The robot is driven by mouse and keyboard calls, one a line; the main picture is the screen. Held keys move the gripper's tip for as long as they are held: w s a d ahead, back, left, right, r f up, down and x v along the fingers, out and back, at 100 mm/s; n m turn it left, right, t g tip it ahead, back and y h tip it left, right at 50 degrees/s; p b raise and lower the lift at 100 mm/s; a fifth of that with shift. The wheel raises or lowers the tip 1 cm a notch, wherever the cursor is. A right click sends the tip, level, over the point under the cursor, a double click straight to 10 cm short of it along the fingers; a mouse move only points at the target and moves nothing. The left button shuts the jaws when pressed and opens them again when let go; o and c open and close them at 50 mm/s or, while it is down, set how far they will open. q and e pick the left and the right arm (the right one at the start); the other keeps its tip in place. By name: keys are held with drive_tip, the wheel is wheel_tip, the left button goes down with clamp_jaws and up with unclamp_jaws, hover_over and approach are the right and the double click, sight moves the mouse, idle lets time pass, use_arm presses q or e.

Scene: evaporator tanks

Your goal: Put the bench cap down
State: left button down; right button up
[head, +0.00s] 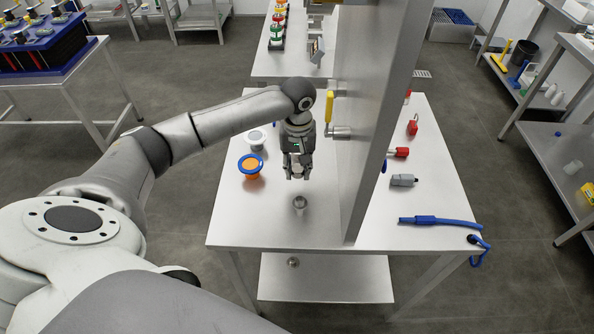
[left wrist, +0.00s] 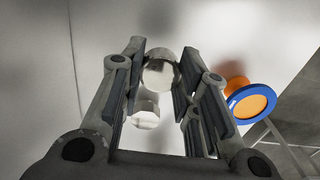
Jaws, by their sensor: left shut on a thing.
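My left gripper (head: 298,174) is shut on the bench cap, a small pale metal piece mostly hidden between the fingers, just above the bench (head: 232,222). A small round steel piece (head: 300,204) stands on the bench just in front of the fingertips. In the left wrist view, a shiny metal cylinder (left wrist: 160,72) shows between the fingertips and a smaller pale round piece (left wrist: 145,116) shows below it. I cannot tell which of the two is the gripped one. My right gripper is not in view.
An orange piece with a blue rim (head: 251,165) and a white round piece (head: 256,138) stand left of the gripper. A tall steel panel (head: 375,130) with a yellow-handled valve (head: 329,106) rises close on the right. The bench's front left is clear.

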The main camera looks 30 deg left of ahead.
sight(297, 181)
use_arm(q)
drive_tip(key=shift+w+a+f, duration=0.2)
drive_tip(key=shift+w+f, duration=0.15)
drive_tip(key=shift+f, duration=0.1)
drive_tip(key=shift+w+a+f, duration=0.35)
drive_tip(key=shift+f, duration=1.8)
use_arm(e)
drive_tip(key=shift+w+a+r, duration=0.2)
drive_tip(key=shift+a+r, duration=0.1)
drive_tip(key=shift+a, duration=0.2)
use_arm(q)
drive_tip(key=shift+p, duration=0.3)
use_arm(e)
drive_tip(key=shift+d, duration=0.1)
use_arm(q)
drive_tip(key=c, duration=1.1)
unclamp_jaws()
drive_tip(key=shift+f, duration=0.1)
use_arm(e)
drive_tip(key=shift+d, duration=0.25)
